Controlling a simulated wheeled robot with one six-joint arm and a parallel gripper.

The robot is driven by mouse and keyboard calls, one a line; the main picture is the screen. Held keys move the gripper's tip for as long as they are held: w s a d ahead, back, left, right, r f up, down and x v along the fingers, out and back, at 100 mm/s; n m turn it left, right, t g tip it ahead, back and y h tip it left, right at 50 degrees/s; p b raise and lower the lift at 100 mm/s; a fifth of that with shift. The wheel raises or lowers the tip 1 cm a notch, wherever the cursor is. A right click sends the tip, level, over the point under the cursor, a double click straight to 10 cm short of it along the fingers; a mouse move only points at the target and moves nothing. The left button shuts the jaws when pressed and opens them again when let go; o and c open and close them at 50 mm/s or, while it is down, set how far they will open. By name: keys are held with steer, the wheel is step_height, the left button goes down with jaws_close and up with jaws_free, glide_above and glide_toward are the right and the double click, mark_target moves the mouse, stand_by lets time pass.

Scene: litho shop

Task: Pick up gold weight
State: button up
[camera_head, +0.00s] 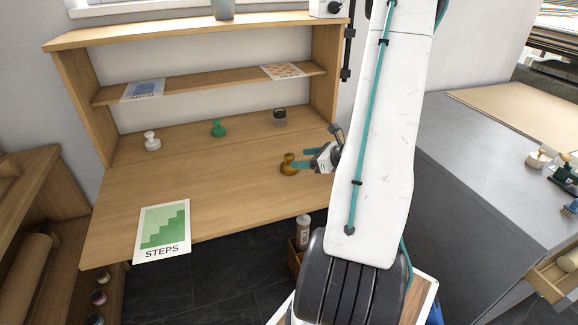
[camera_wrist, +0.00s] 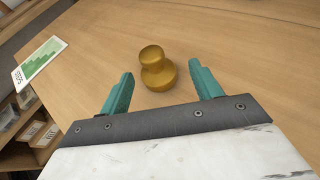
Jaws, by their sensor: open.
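The gold weight (camera_head: 289,165) stands upright on the wooden desk, near its right side. In the wrist view the gold weight (camera_wrist: 156,70) has a round knob on a wider round base. My gripper (camera_head: 308,160) is open and empty, just right of the weight in the head view. In the wrist view my gripper (camera_wrist: 165,88) has its two teal fingers apart, with the weight between and slightly beyond their tips. I cannot tell whether a finger touches it.
A STEPS card (camera_head: 163,232) lies at the front left. A shelf (camera_head: 210,84) with two cards rises behind. A grey counter (camera_head: 470,190) is at right.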

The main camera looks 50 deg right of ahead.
mark_target(289, 162)
steer(key=x, duration=0.2)
steer(key=a+x, duration=0.1)
steer(key=x, duration=0.1)
steer(key=shift+w+f, duration=0.2)
steer(key=shift+f, duration=0.15)
steer(key=shift+w+f, duration=0.25)
steer(key=shift+w, duration=0.3)
steer(key=shift+a, duration=0.1)
steer(key=c, duration=1.4)
